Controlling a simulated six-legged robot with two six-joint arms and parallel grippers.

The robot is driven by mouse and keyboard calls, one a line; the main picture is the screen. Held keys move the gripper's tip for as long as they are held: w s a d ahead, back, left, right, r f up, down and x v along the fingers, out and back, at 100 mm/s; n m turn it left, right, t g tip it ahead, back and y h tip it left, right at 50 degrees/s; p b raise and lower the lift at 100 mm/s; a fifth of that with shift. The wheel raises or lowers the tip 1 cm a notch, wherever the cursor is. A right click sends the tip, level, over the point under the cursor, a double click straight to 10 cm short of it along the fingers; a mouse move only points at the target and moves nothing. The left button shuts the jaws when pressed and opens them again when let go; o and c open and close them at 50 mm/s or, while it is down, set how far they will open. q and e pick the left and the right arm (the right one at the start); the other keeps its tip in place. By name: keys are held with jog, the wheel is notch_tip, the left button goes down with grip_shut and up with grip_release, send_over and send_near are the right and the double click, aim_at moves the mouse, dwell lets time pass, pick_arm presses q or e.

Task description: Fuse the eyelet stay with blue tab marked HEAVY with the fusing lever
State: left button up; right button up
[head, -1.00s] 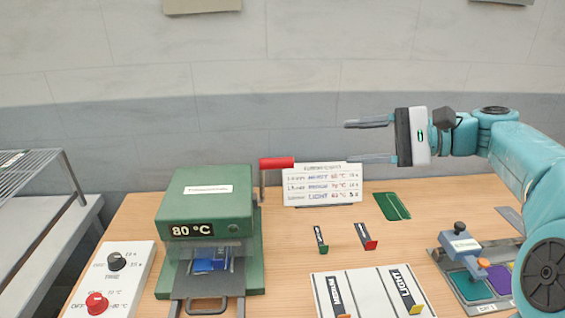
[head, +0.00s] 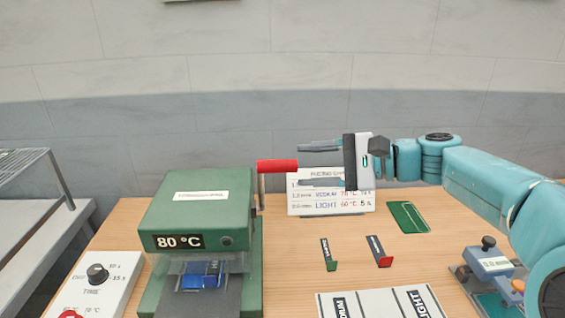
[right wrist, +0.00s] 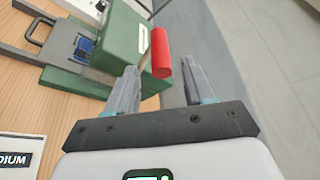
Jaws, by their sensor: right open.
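The green fusing press (head: 195,205) stands left of centre and its display reads 80 °C. A blue piece (head: 201,274) lies in the press mouth under a clear guard; I cannot read any HEAVY mark on it. It also shows in the right wrist view (right wrist: 84,47). The fusing lever with its red handle (head: 277,166) rises at the press's right side. My right gripper (head: 320,164) is open and empty, just right of the red handle. In the right wrist view the handle (right wrist: 161,53) appears ahead, between the open fingers (right wrist: 158,88). My left gripper is not in view.
A settings card (head: 330,204) stands behind the gripper. Two small tabbed strips (head: 328,254) (head: 378,251), a green card (head: 408,217) and a white labelled mat (head: 385,304) lie to the right. A control box with dials (head: 103,283) is at left.

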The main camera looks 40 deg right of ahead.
aim_at(280, 172)
jog(key=x, duration=0.5)
jog(key=shift+w+a, duration=0.25)
jog(key=shift+a, duration=0.1)
jog(key=shift+w+f, duration=0.15)
jog(key=shift+w, duration=0.1)
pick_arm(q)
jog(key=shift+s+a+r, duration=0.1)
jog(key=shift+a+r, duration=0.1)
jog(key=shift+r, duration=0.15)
pick_arm(e)
jog(key=shift+a, duration=0.1)
